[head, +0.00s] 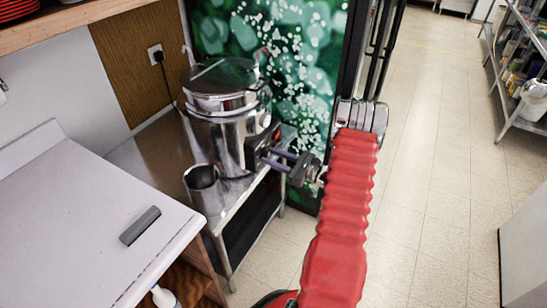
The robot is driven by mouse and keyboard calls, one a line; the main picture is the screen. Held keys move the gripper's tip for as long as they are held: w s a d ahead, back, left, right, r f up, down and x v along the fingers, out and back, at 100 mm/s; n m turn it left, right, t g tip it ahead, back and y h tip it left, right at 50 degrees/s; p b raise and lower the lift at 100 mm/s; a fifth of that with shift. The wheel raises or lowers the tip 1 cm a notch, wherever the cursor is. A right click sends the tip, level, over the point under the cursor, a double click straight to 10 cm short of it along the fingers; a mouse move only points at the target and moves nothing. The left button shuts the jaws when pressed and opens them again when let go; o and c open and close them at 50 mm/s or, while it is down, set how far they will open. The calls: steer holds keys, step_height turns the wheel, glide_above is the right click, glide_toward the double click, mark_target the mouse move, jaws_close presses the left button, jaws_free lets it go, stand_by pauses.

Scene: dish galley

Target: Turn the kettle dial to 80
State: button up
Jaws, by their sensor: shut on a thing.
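The kettle (222,135), a shiny steel pot with a lid, stands on a steel side table left of centre in the head view. A dark control box with a small red spot (277,135) is on its right side. My gripper (267,157) reaches in from the right, its two fingers at the lower part of this box. It is shut on the dial there. The fingers and the viewing angle hide the dial, and I cannot read its numbers or its setting.
A steel cup (203,188) stands on the side table (143,160) close in front of the kettle. A grey block (140,225) lies on the white counter (75,235) at left. A green patterned panel (300,60) is behind. Open tiled floor (430,190) lies to the right.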

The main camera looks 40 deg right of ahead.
stand_by(0.3)
steer(key=o, duration=1)
steer(key=v, duration=1.4)
steer(key=shift+w, duration=0.1)
